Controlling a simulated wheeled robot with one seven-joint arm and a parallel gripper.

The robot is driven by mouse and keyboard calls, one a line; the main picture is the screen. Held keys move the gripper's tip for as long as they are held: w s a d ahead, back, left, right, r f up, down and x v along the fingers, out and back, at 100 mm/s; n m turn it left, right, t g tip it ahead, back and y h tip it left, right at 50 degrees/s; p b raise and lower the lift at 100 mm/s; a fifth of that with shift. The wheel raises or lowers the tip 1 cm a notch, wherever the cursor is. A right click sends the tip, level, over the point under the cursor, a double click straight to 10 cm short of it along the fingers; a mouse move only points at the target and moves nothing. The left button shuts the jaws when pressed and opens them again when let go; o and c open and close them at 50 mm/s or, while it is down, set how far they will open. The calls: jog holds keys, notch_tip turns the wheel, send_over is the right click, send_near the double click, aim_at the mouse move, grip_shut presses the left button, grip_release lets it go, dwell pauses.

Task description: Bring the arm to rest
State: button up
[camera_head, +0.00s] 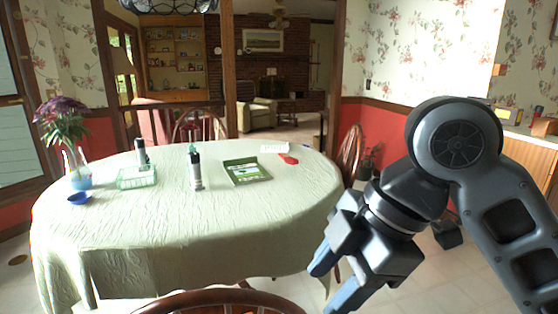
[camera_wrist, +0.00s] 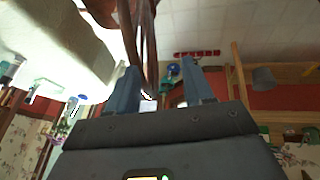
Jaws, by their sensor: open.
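My gripper (camera_head: 332,279) hangs at the right of the table in the head view, pointing down and to the left, with my arm bent above it. In the wrist view, my gripper (camera_wrist: 160,84) shows its two blue-grey fingers spread apart with nothing held between them. The oval table (camera_head: 120,240) with a pale green cloth stands to the left of the gripper. In the head view the gripper overlaps the table's right edge; I cannot tell how far apart they are.
A wooden chair (camera_head: 215,302) stands in front, another (camera_head: 352,150) at the right. A counter (camera_head: 530,134) is at far right.

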jog(key=a+f+m+t+y, duration=0.3)
jog(key=a+m+t+y, duration=0.1)
jog(key=a+m+y, duration=0.4)
jog(key=s+d+f+m+t+h, duration=0.9)
jog(key=s+d+f+m, duration=0.3)
jog(key=s+f+m, duration=0.2)
jog(key=s+d+r+h, duration=0.1)
jog(key=s+d+h, duration=0.1)
jog(key=s+d, duration=0.3)
jog(key=s+d+r+n+h, duration=0.1)
jog(key=s+d, duration=0.5)
jog(key=s, duration=0.7)
jog(key=shift+s+d+r+t+h, duration=0.15)
jog(key=shift+s+r+t+h, duration=0.15)
jog(key=shift+r+h, duration=0.1)
